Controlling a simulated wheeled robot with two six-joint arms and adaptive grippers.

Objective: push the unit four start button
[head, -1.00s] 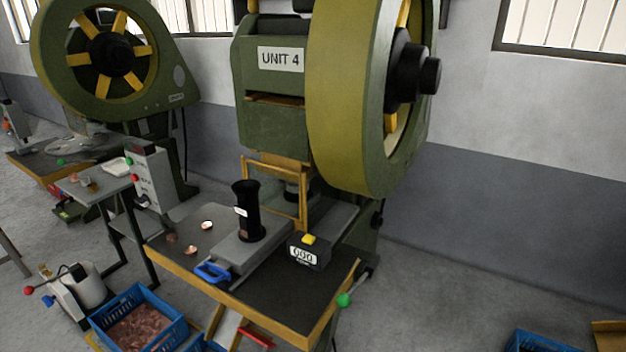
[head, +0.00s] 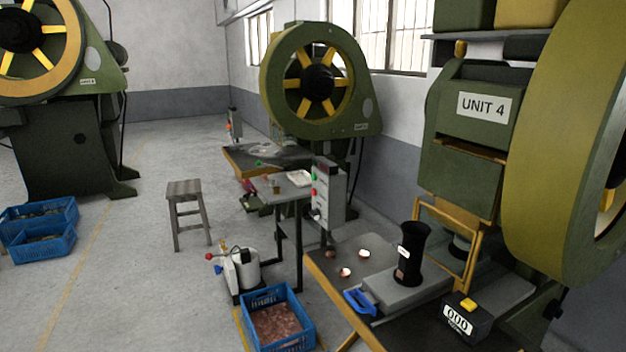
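The press labelled UNIT 4 (head: 484,106) stands at the right, green with a large yellow-green flywheel (head: 550,150). A grey control box (head: 329,195) stands just left of its worktable. Small green and red buttons show on the box's left face, with a green button (head: 314,178) near the top. I cannot read any lettering by them, so which is the start button is unclear. Neither of my grippers is in view.
The unit four worktable (head: 330,262) holds copper pieces and a black cylinder (head: 411,252). A blue crate of copper (head: 275,318) and a small pump-like device (head: 238,272) stand on the floor left of it. A grey stool (head: 187,205) stands farther back. Open floor lies at left.

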